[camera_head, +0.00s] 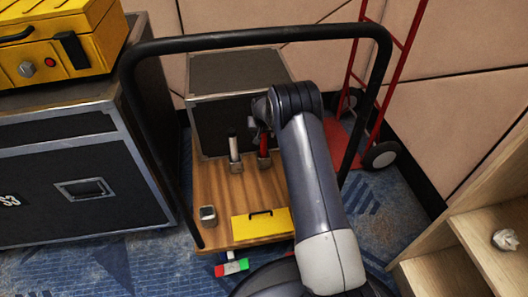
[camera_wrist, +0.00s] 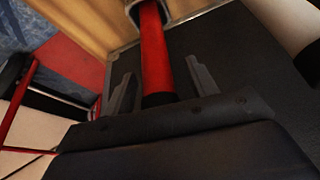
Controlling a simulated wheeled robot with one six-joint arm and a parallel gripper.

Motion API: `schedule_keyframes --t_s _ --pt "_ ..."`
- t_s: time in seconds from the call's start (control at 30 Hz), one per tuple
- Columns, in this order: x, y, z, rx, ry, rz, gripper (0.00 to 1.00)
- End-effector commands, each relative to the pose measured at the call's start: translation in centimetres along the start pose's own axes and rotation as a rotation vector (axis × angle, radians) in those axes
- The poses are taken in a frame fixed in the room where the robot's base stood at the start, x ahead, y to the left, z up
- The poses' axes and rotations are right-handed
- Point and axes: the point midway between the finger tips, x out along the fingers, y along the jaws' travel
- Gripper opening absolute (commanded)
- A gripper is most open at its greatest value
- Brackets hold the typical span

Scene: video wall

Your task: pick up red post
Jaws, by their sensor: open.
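The red post (camera_head: 264,145) stands upright in a small metal socket on the wooden deck of a cart, just left of my arm. In the wrist view the red post (camera_wrist: 154,50) runs between the two fingers of my gripper (camera_wrist: 162,85). The fingers are apart, one on each side of it, with a gap showing on both sides. The post's dark end lies near the gripper's palm. In the head view my arm partly hides the gripper.
A white post (camera_head: 233,148) stands in a socket just left of the red one. The cart deck (camera_head: 215,185) also holds an empty-looking socket (camera_head: 208,214) and a yellow panel (camera_head: 261,224). A black case (camera_head: 235,75) stands behind; a black handle bar (camera_head: 250,36) arches over the cart.

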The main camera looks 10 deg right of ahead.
Motion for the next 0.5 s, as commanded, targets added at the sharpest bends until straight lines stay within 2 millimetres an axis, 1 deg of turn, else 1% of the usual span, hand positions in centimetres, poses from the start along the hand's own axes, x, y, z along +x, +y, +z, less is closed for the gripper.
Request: schedule_keyframes --t_s 0.1,0.5 --pt "-0.12 0.00 -0.06 0.000 0.001 0.000 0.54" --pt "-0.13 0.01 -0.06 0.000 0.001 0.000 0.21"
